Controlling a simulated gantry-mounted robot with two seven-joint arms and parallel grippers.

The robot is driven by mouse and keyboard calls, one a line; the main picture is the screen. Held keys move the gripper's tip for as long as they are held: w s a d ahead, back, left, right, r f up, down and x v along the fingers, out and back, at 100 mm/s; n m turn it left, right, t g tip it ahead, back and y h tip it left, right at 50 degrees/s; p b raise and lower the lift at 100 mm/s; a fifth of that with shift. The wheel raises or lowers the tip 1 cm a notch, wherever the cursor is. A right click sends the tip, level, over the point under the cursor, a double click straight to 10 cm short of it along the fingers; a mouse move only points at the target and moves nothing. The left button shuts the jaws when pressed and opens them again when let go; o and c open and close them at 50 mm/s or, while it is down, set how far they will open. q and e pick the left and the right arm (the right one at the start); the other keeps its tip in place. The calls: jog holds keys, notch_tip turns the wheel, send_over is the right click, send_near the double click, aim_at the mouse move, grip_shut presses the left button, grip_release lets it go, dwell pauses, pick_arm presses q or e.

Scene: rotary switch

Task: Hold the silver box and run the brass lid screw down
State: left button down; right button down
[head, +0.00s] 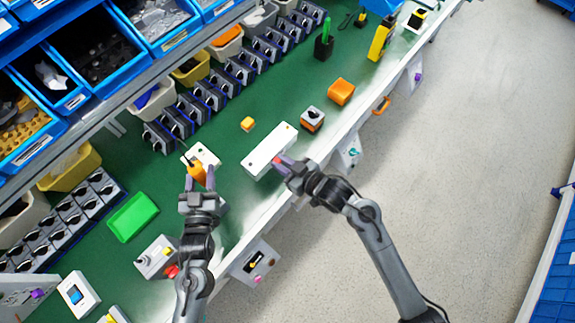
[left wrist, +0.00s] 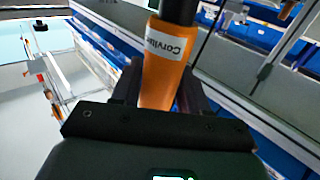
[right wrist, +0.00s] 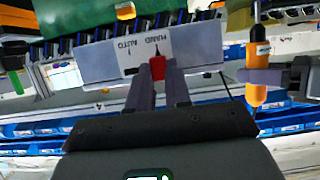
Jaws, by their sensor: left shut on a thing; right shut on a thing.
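A long pale silver-white box (head: 262,158) lies near the bench's front edge. In the right wrist view the box (right wrist: 200,48) shows a face marked HAND and AUTO. My left gripper (head: 199,185) is shut on the orange handle of a driver (head: 196,171), which also shows in the left wrist view (left wrist: 165,65). The driver is left of the box and apart from it.
A small white plate (head: 207,155) lies behind the driver. A yellow-orange block (head: 248,124), a grey-and-orange box (head: 312,119) and an orange block (head: 341,91) stand farther along. A green tray (head: 132,216) lies at left. Rows of dark-knobbed switches line the back.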

jog(key=shift+w+a+r, duration=0.1)
jog(key=shift+w+a, duration=0.1)
jog(key=shift+a, duration=0.1)
pick_arm(q)
jog(key=shift+f, duration=0.1)
